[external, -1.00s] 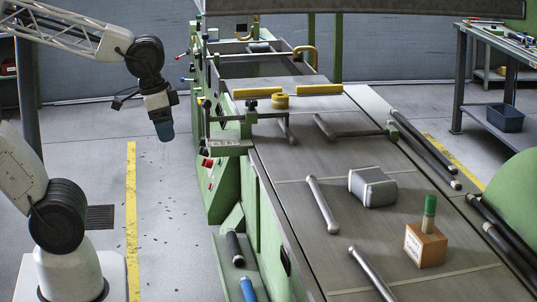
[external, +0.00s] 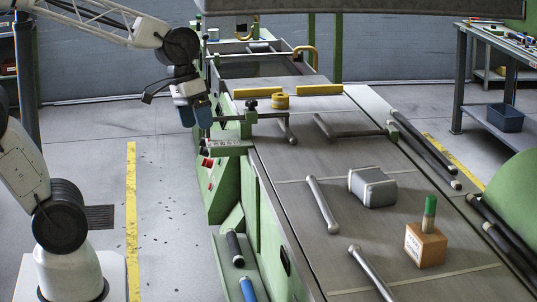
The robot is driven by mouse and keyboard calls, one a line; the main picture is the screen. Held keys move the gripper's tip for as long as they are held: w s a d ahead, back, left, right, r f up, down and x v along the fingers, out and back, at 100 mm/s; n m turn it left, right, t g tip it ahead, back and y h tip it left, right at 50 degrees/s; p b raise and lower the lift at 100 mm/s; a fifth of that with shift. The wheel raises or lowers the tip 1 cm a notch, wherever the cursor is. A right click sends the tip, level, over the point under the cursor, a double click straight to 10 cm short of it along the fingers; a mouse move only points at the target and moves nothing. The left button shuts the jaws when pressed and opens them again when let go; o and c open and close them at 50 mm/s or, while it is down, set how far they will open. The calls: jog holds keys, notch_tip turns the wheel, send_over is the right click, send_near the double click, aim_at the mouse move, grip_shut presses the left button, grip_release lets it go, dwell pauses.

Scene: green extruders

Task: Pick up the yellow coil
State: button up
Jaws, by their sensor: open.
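The yellow coil (external: 280,102) is a small round ring lying near the far end of the grey machine table. It sits between two yellow bars and beside a dark clamp knob. My gripper (external: 195,117) has blue fingers and points down at the left of the green machine, well to the left of the coil and apart from it. It is open and holds nothing that I can see.
Yellow bars (external: 257,93) and (external: 319,89) flank the coil. A clamp with a dark knob (external: 250,105) stands just left of it. Metal rods (external: 322,205), a grey block (external: 372,187) and a wooden box (external: 425,246) lie nearer on the table (external: 300,250).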

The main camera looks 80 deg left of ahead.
jog(key=w+a+n+t+h, duration=0.25)
jog(key=w+a+n, duration=0.65)
jog(key=w, duration=0.5)
jog(key=n+t+y, duration=0.3)
jog(key=n+t, duration=0.5)
jog(key=n, duration=0.9)
send_over(274, 96)
jog(key=s+d, duration=0.2)
jog(key=d, duration=0.8)
jog(key=s+d, duration=0.2)
jog(key=d, duration=0.9)
notch_tip(274, 96, down, 8)
jog(key=a+f+n+y, duration=0.1)
jog(key=a+f+n, duration=0.1)
jog(key=a, duration=0.4)
jog(key=a+f+n+y, duration=0.2)
jog(key=a+f+n, duration=0.1)
jog(key=a, duration=0.4)
jog(key=a+f+n+y, duration=0.1)
jog(key=a+f+n, duration=0.2)
jog(key=a, duration=0.4)
jog(key=shift+s+a+f+n+y, duration=0.15)
jog(key=shift+s+a+n+y, duration=0.1)
jog(key=shift+n+y, duration=0.1)
jog(key=shift+d, duration=0.1)
jog(key=shift+x, duration=1.35)
jog(key=shift+w, duration=0.1)
